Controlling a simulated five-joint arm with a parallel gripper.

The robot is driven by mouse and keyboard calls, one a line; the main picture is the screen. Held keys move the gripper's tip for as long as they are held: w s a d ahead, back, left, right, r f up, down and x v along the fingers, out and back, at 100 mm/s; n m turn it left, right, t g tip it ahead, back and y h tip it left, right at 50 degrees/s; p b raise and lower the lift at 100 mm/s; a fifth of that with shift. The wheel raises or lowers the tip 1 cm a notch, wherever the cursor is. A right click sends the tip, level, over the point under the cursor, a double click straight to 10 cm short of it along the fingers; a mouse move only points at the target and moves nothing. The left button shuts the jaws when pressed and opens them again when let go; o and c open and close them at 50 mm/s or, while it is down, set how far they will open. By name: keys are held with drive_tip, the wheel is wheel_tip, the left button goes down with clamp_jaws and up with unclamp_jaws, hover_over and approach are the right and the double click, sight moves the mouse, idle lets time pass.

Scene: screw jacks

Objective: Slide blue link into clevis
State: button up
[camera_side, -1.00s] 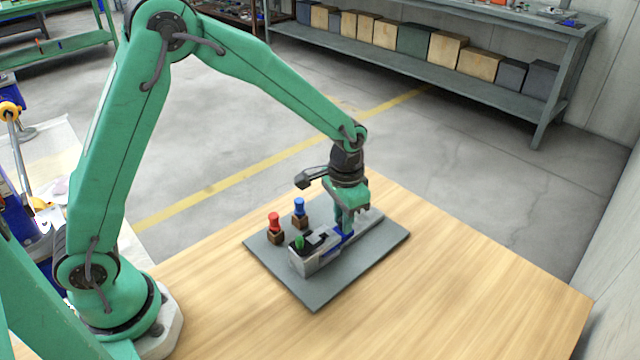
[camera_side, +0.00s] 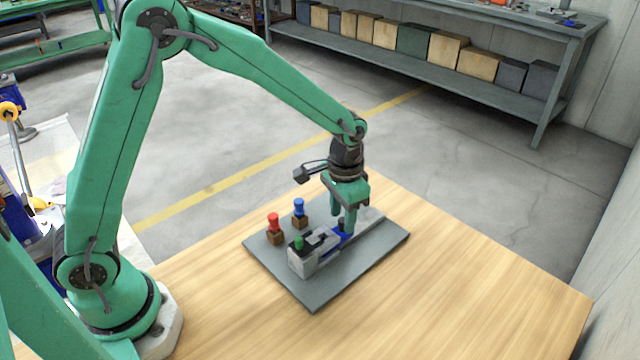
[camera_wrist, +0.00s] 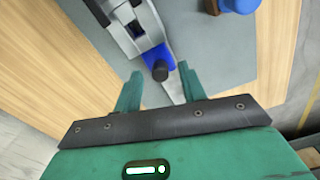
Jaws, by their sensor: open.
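The blue link (camera_side: 346,237) lies in line with the grey clevis (camera_side: 308,263), its near end at the clevis slot; how far in it sits is hard to tell. In the wrist view the blue link (camera_wrist: 153,57) meets the clevis (camera_wrist: 112,18) and carries a black knob (camera_wrist: 160,71). My gripper (camera_side: 343,224) is open above the link's outer end. In the wrist view my gripper (camera_wrist: 160,84) has its fingers on either side of the knob, apart from it. A green-topped pin (camera_side: 299,243) stands at the clevis's near end.
A red peg (camera_side: 273,222) and a blue peg (camera_side: 299,207) stand in brown blocks left of the clevis. A grey plate (camera_side: 317,296) holds everything on the wooden table (camera_side: 470,290). The table to the right is clear.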

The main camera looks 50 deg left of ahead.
sight(342, 220)
drive_tip(key=shift+r, duration=3.25)
drive_tip(key=shift+s, duration=0.1)
drive_tip(key=shift+s+a+r, duration=0.2)
drive_tip(key=shift+r, duration=0.3)
drive_tip(key=s+a+r+n+t, duration=0.1)
drive_tip(key=s+a+r, duration=0.3)
drive_tip(key=s, duration=0.6)
drive_tip(key=s+a+r+n+t, duration=0.2)
drive_tip(key=s+a+r+t, duration=0.2)
drive_tip(key=s, duration=0.6)
wheel_tip(342, 220, up, 3)
drive_tip(key=shift+s+a+f+t, duration=0.2)
drive_tip(key=shift+a+t, duration=0.1)
drive_tip(key=shift+a, duration=0.5)
